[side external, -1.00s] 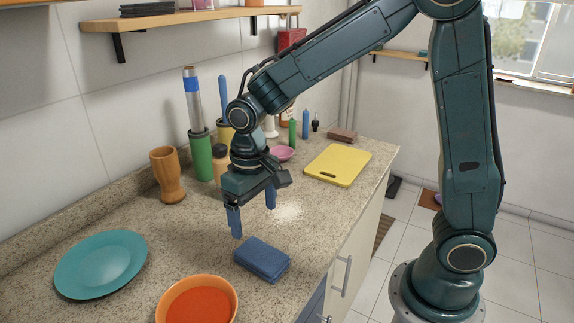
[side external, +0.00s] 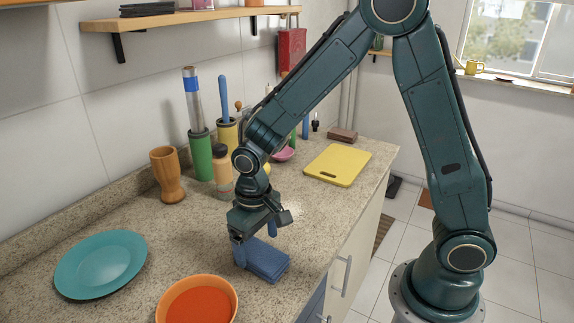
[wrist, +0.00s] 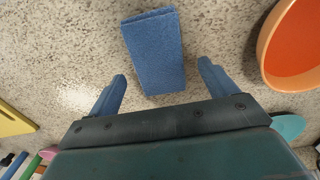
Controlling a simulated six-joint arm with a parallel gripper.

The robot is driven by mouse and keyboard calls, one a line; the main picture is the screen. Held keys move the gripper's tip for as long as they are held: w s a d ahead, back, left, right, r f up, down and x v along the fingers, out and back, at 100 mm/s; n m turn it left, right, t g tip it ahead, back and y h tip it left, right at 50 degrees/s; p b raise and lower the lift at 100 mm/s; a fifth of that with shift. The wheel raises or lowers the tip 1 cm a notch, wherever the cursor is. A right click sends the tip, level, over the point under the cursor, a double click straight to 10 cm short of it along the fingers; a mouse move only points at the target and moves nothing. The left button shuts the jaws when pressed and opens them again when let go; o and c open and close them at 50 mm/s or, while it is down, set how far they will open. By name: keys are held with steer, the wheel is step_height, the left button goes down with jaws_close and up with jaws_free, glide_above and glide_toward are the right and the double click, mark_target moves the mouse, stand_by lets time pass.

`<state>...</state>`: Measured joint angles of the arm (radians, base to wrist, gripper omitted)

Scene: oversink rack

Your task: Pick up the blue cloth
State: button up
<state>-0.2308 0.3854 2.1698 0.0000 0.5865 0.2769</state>
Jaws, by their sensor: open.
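The blue cloth (side external: 267,261) is a folded, flat rectangle on the speckled counter, near its front edge. In the wrist view the cloth (wrist: 154,50) lies ahead of my fingers, its near end reaching the gap between them. My gripper (side external: 255,244) is open and low over the counter, right at the cloth. In the wrist view my gripper (wrist: 163,82) shows its two blue fingers apart, one on each side of the cloth's near end, with nothing between them held. In the side view the near finger partly covers the cloth's left edge. I cannot tell whether the fingertips touch the counter.
An orange bowl (side external: 176,309) stands close to the cloth, at lower left. A teal plate (side external: 80,270) lies further left. A yellow cutting board (side external: 318,165), a wooden cup (side external: 166,176) and a green holder (side external: 200,157) stand further back. The counter behind the cloth is clear.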

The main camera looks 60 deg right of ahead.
mark_target(258, 253)
steer(key=shift+f, duration=1.5)
steer(key=c, duration=1.1)
steer(key=shift+r, duration=0.15)
step_height(258, 253, up, 20)
steer(key=shift+f, duration=0.1)
